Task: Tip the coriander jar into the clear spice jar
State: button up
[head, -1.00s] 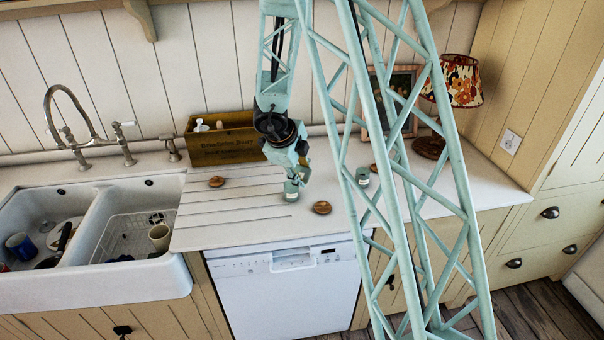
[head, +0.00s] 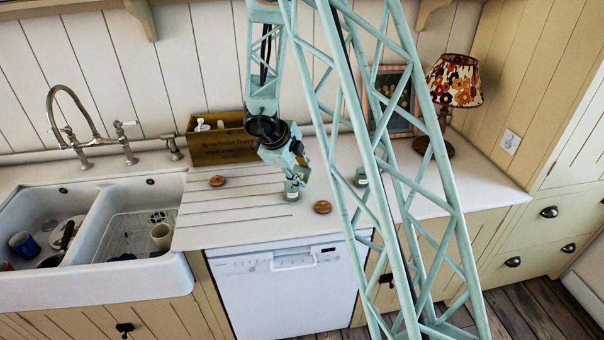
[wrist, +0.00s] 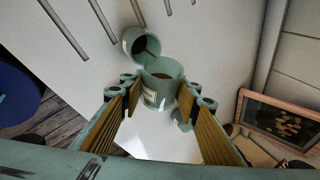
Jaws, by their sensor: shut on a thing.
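My gripper (wrist: 157,98) is shut on a small pale-green jar (wrist: 160,92) with a pale label and brown contents showing in its mouth. The mouth points up the wrist view. Its name cannot be read, nor its exact tilt. A second labelled jar (wrist: 130,40) with a dark interior lies just beyond; the two rims overlap in view, and contact cannot be told. In the head view, my gripper (head: 295,178) is over the front counter, with a jar (head: 291,191) directly below it. Another jar (head: 361,176) stands to the right, partly behind my frame; it is partly hidden in the wrist view (wrist: 182,122).
Round wooden lids lie on the counter, one (head: 322,207) right of the jar and one (head: 217,181) at left. A wooden box (head: 222,147) stands behind. The sink (head: 90,225) is left; a lamp (head: 456,85) and a picture frame (head: 398,100) are at back right.

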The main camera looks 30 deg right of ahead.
jog(key=shift+w+a+f+n+g+h+p, duration=0.1)
jog(key=shift+a+f+n+g+h+p, duration=0.05)
jog(key=shift+g+h+p, duration=0.3)
jog(key=shift+w+a+f+n+g+h+p, duration=0.15)
jog(key=shift+g+h+p, duration=0.1)
jog(key=shift+h+p, duration=0.3)
dwell(0.6)
jog(key=shift+s+d+r+y, duration=0.1)
jog(key=shift+d+y, duration=0.05)
jog(key=shift+y, duration=0.15)
jog(key=shift+r+t+y+b, duration=0.15)
jog(key=shift+t+y+b, duration=0.3)
jog(key=shift+b, duration=0.2)
jog(key=shift+r+m+t+y+b, duration=0.2)
jog(key=shift+m+t+y+b, duration=0.1)
jog(key=shift+t+y+b, duration=0.4)
jog(key=shift+r+m+t+y+b, duration=0.25)
jog(key=shift+m+y+b, duration=0.1)
jog(key=shift+b, duration=0.5)
